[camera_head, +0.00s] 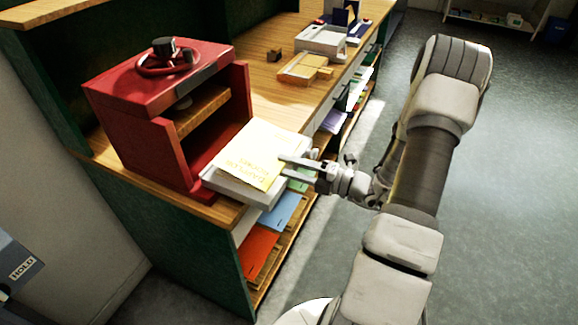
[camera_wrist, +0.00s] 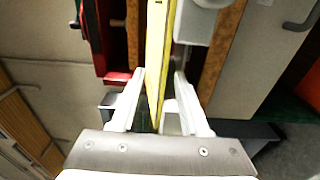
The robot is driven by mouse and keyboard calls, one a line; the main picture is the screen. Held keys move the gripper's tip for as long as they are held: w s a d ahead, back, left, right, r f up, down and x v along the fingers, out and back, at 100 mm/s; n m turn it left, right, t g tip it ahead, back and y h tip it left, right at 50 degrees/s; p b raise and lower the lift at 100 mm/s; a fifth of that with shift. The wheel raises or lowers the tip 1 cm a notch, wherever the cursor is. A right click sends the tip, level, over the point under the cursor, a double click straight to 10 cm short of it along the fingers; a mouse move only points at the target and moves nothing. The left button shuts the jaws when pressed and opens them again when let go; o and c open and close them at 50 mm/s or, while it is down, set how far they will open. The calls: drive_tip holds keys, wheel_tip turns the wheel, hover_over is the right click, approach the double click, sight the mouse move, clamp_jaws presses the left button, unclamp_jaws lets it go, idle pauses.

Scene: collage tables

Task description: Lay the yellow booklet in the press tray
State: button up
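The yellow booklet (camera_head: 248,155) lies flat over the white press tray (camera_head: 236,188), which sticks out at the front of the red press. The booklet covers most of the tray; whether it touches the tray floor everywhere is hidden. My gripper (camera_head: 285,160) is at the booklet's right edge. In the wrist view the booklet (camera_wrist: 156,60) shows edge-on between the two fingers of my gripper (camera_wrist: 161,72). The fingers stand apart, with a visible gap on the right finger's side, so it looks open around the edge.
The red press (camera_head: 130,85) with its handwheel stands behind the tray on the wooden counter (camera_head: 255,70). A wooden tray (camera_head: 304,68) and a white device (camera_head: 322,40) stand farther back. Blue (camera_head: 283,211) and orange (camera_head: 258,250) sheets lie on shelves below. The floor at right is clear.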

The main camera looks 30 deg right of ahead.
idle(0.3)
drive_tip(key=v, duration=1.7)
drive_tip(key=shift+s, duration=0.2)
drive_tip(key=shift+d, duration=0.15)
drive_tip(key=s+a+r+n+g+h, duration=0.2)
drive_tip(key=a+r+n+g, duration=0.4)
drive_tip(key=a+n, duration=0.6)
drive_tip(key=s+a+r+n+g+h, duration=0.25)
drive_tip(key=a+n+g, duration=0.55)
drive_tip(key=n, duration=0.8)
drive_tip(key=s+a+r+n+t+h, duration=0.1)
drive_tip(key=a+r+n+t+h, duration=0.2)
drive_tip(key=r+n+t+h, duration=0.3)
wheel_tip(320, 180, up, 5)
drive_tip(key=n+h, duration=0.1)
drive_tip(key=n, duration=1)
drive_tip(key=shift+s+a+n, duration=0.15)
drive_tip(key=shift+s+n, duration=0.15)
drive_tip(key=shift+n, duration=0.1)
